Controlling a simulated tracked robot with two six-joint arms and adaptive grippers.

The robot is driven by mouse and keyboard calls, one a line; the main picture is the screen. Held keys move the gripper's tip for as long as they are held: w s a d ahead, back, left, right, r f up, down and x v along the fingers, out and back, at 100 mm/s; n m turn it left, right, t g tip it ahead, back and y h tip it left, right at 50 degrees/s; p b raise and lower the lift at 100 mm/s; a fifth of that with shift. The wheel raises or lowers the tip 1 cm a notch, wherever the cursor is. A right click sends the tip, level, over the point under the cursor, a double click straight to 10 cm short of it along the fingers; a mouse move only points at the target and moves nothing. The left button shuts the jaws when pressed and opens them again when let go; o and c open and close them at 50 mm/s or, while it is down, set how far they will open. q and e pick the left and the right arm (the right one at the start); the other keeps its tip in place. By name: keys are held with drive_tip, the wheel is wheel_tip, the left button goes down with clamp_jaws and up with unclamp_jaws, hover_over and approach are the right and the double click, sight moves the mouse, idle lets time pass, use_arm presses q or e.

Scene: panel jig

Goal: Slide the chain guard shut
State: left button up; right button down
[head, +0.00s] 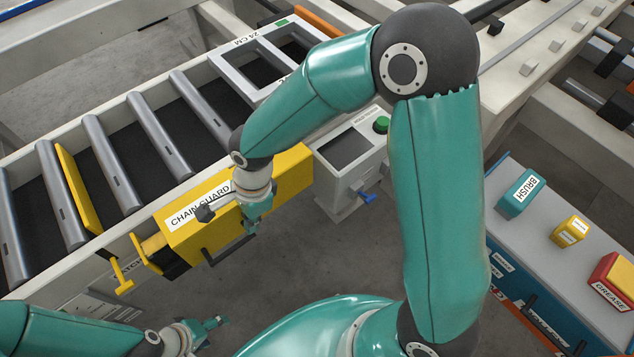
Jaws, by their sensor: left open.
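The yellow chain guard (291,176) is a box on the side of the roller conveyor, with a white "CHAIN GUARD" label partly covered by my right arm. A black handle bar (228,251) runs along its lower front. A dark gap (172,264) shows at its left end, beside a yellow bracket (148,247). My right gripper (251,226) points down in front of the guard, close to the right part of the handle. Contact and its finger opening are unclear. My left gripper (214,324) is open and empty, low in the picture, apart from the guard.
A yellow latch piece (122,272) sticks out left of the guard. A grey control box (350,150) with a green button and blue lever stands right of it. A bench (545,240) with brush and grease boxes is at right. Floor below the guard is clear.

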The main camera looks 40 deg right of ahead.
drive_tip(key=b, duration=0.1)
hover_over(230, 240)
drive_tip(key=s, duration=0.3)
drive_tip(key=shift+s+f, duration=0.15)
drive_tip(key=shift+f, duration=0.05)
drive_tip(key=shift+d, duration=0.1)
